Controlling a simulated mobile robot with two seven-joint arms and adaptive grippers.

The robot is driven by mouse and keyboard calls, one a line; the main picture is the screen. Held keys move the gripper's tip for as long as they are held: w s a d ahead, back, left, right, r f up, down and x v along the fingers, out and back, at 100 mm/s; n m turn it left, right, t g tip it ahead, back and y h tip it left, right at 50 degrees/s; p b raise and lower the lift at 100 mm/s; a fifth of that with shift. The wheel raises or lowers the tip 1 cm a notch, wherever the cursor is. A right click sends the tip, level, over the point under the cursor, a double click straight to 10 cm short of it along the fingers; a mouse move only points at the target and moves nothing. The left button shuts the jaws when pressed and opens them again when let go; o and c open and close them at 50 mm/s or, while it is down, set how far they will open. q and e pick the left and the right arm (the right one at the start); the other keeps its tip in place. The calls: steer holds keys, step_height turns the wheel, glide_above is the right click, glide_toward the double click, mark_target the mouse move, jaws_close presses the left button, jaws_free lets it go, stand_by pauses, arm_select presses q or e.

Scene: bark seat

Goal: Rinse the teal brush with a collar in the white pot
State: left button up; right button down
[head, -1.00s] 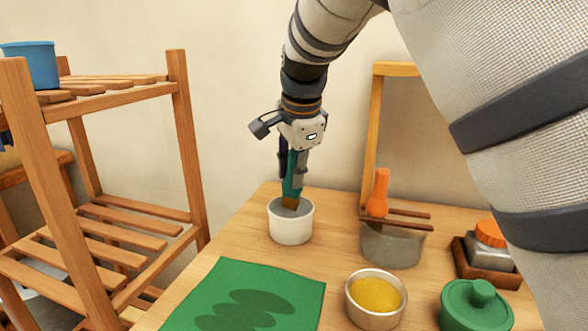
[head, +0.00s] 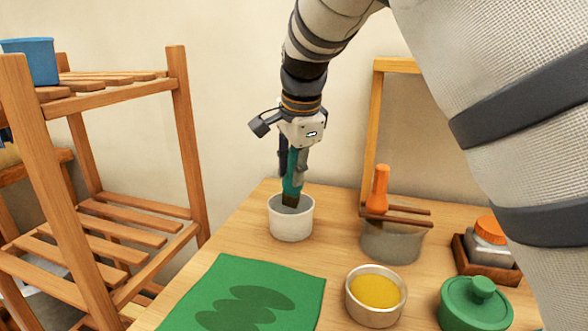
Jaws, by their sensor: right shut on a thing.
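The white pot (head: 291,224) stands on the wooden table, near its far left edge, with a grey inside. My right gripper (head: 292,168) is above the pot and shut on the teal brush (head: 292,185). The brush points down, with its dark brown lower end at the pot's mouth. The lowest part of its tip is at or just inside the rim; I cannot tell how deep. The collar is not clear at this size. My left gripper is not in view.
A green sheet with dark blotches (head: 220,288) lies in front of the pot. Right of it are a bowl of yellow (head: 376,292), a green lidded pot (head: 476,304), a grey pot with sticks across (head: 391,243) and an orange-handled thing (head: 379,190). A wooden rack (head: 178,130) stands left.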

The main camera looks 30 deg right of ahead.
steer(key=shift+r, duration=3.35)
